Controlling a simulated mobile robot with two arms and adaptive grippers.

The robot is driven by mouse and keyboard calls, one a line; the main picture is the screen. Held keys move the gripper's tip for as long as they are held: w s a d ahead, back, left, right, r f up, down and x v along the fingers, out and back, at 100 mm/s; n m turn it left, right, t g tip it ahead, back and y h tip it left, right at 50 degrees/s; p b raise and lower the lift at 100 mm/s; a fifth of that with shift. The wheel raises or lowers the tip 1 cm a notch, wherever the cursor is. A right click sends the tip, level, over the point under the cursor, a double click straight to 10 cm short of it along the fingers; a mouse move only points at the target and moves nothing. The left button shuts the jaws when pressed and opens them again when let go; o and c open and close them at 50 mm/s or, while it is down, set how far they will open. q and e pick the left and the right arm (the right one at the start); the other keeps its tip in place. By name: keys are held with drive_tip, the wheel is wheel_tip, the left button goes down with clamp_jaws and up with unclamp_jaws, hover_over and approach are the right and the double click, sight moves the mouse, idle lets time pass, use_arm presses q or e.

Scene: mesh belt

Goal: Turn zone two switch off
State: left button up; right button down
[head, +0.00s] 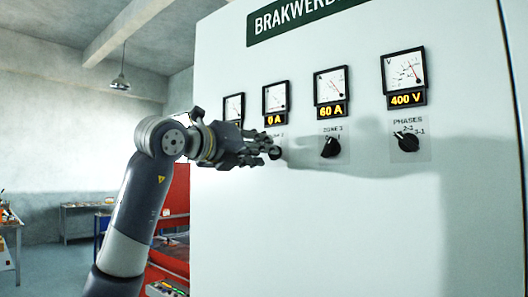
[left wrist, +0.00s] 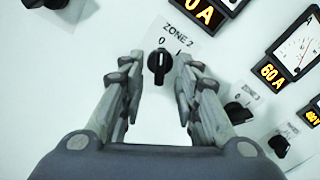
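The zone two switch is a black rotary knob (left wrist: 159,64) under a "ZONE 2" label with marks 0 and I. In the left wrist view its handle lines up with the 0 mark. In the head view the knob (head: 276,153) is partly hidden by my left gripper (head: 264,146). The meter display (head: 275,119) above it reads 0 A. My left gripper (left wrist: 159,66) is open, with its fingers on either side of the knob and a gap on each side in the left wrist view. My right gripper is not in view.
The white cabinet (head: 370,230) also carries the zone 3 knob (head: 330,147), with a 60 A display (head: 332,110), and the phases knob (head: 408,142), with a 400 V display (head: 406,99). Another black knob (left wrist: 45,3) is at the upper left of the left wrist view.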

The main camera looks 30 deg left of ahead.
use_arm(q)
drive_tip(key=s, duration=1)
drive_tip(key=shift+a, duration=0.45)
drive_tip(key=shift+s, duration=0.1)
